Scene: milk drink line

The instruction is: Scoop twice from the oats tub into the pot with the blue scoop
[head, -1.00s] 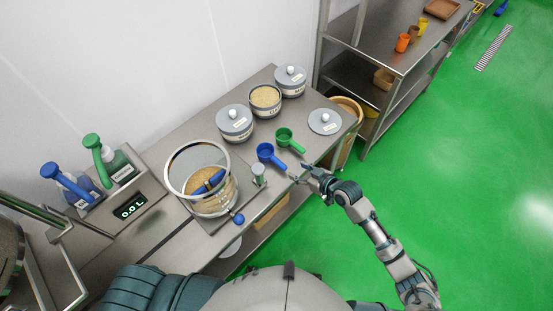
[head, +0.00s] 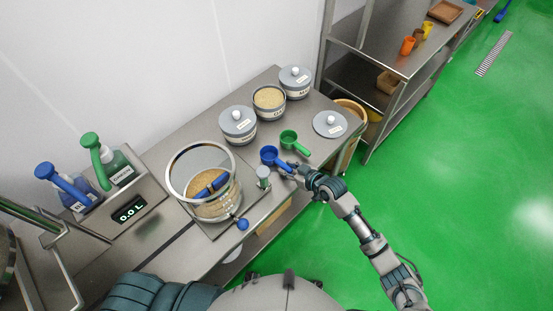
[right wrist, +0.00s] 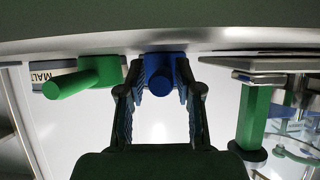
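The blue scoop (head: 268,155) lies on the steel bench, its handle pointing toward my right gripper (head: 296,172). In the right wrist view the end of its blue handle (right wrist: 160,77) is between the fingertips of my right gripper (right wrist: 160,85). The fingers are apart, one on each side of the handle; firm contact does not show. The open oats tub (head: 268,98), full of pale grain, stands behind the scoop. My left gripper is not in view.
A green scoop (head: 289,137) lies just beside the blue one. Lidded tubs (head: 238,121) (head: 295,77) flank the oats tub, and a loose lid (head: 330,123) lies at the right. Pump bottles (head: 117,165) stand far left.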

